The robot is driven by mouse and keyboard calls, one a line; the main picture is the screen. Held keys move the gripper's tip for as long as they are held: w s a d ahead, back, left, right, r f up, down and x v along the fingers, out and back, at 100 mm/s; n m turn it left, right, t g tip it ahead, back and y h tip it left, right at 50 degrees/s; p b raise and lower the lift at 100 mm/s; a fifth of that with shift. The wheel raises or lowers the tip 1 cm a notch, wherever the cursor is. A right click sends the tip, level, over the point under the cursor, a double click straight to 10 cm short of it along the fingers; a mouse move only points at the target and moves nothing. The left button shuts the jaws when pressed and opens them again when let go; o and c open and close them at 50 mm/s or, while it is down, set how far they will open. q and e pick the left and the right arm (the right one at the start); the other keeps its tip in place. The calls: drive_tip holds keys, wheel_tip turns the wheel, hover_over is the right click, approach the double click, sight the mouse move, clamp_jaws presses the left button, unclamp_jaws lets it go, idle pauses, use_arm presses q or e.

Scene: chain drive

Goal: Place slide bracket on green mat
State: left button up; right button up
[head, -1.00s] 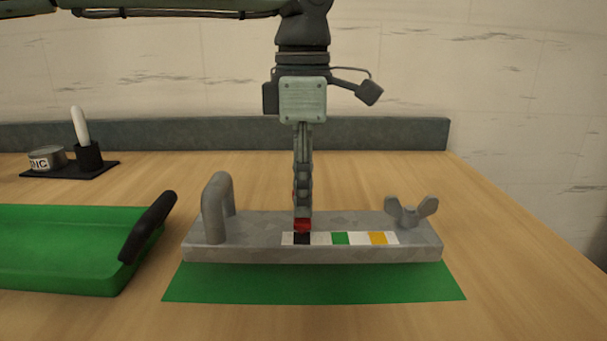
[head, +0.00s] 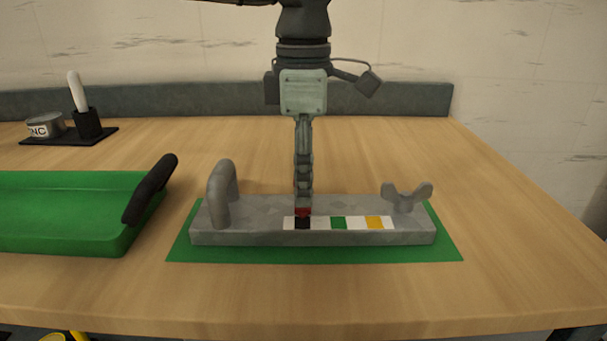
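The slide bracket (head: 262,238) is a long grey bar with an arched handle at its left end, a wing-shaped piece at its right end and a coloured strip on its front. It lies level over the green mat (head: 300,255), whose edges show around it; it appears to rest on the mat, though a tiny gap cannot be ruled out. My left gripper (head: 303,211) points straight down at the bar's middle, its red fingertip at the strip. The fingers show edge-on, one hiding the other, and seem shut on the bracket. My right gripper is not in view.
A green tray (head: 60,235) with a black handle (head: 150,188) stands close to the mat's left. A black holder with a white-handled tool (head: 78,92) and a tin (head: 45,125) sit at the back left. The table (head: 500,230) is clear to the right.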

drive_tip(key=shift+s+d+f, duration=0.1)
use_arm(q)
drive_tip(key=shift+r, duration=0.35)
wheel_tip(320, 180, up, 12)
drive_tip(key=shift+f, duration=0.25)
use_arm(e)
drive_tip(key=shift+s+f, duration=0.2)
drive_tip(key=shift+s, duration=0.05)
